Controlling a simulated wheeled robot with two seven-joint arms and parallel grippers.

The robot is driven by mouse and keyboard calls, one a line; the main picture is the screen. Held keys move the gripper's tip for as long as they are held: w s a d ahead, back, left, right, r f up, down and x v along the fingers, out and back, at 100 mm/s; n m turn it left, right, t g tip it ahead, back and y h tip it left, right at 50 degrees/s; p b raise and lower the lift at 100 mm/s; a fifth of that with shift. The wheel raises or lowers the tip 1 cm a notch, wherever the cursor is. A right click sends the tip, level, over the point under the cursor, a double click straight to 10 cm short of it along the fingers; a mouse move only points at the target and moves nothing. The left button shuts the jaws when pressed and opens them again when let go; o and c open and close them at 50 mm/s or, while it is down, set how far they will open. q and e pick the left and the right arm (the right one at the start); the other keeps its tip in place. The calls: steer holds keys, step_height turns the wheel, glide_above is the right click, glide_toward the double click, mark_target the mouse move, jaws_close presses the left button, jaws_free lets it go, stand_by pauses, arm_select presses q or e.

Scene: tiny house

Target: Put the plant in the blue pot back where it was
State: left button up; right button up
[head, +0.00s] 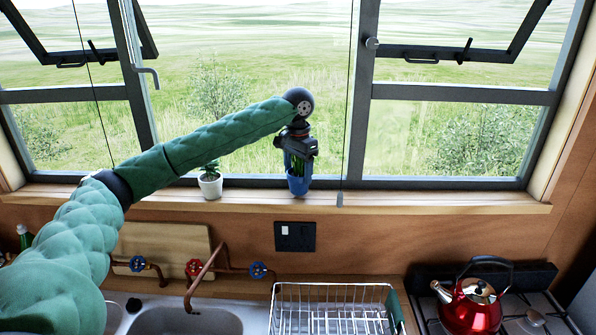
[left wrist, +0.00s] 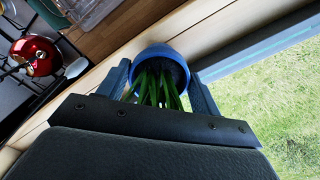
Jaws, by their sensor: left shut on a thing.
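The plant in the blue pot (head: 298,185) is at the wooden windowsill (head: 420,201), in front of the window's middle. My left gripper (head: 297,160) comes down on it from above, its fingers on either side of the pot. In the left wrist view the blue pot (left wrist: 160,58) with its green leaves (left wrist: 158,88) sits between the two fingers of my left gripper (left wrist: 161,78), which is shut on it. The pot looks upright and at sill level; I cannot tell whether its base touches the sill. My right gripper is not in view.
A plant in a white pot (head: 210,185) stands on the sill to the left. Below are a sink (head: 188,320), a dish rack (head: 330,290), red-brown pipes with valves (head: 194,267), and a red kettle (head: 470,303) on the stove. The sill to the right is clear.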

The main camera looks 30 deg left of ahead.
arm_select(q)
steer(key=shift+f+p, duration=0.35)
steer(key=shift+f, duration=0.55)
steer(key=o, duration=1.1)
steer(key=shift+s, duration=0.1)
steer(key=shift+c, duration=0.2)
